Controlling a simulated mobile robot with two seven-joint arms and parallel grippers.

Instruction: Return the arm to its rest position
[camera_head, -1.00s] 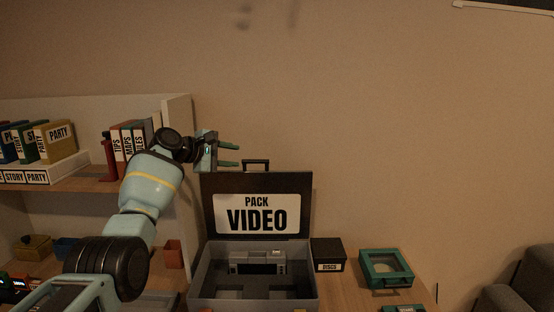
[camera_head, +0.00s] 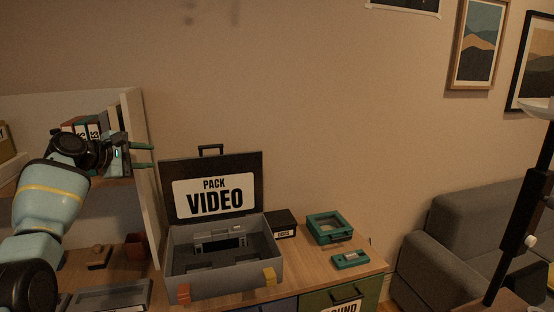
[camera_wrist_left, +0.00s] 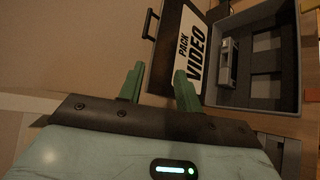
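My left arm comes in from the left in the head view. Its gripper (camera_head: 142,155) is raised in front of the shelf's right edge, left of the open case's lid. In the left wrist view the two green fingers (camera_wrist_left: 158,88) stand apart with nothing between them, so it is open. The open case (camera_head: 222,276) lies beyond the fingers in that view, with its lid sign reading PACK VIDEO (camera_head: 213,194). A grey device (camera_head: 219,240) sits inside the case. My right gripper is not in view.
A white shelf (camera_head: 145,190) with books stands behind my left arm. Right of the case, a black DISCS box (camera_head: 284,224), a teal box (camera_head: 328,228) and a small teal item (camera_head: 350,260) are on the wooden table (camera_head: 310,262). A grey sofa (camera_head: 450,240) stands at the right.

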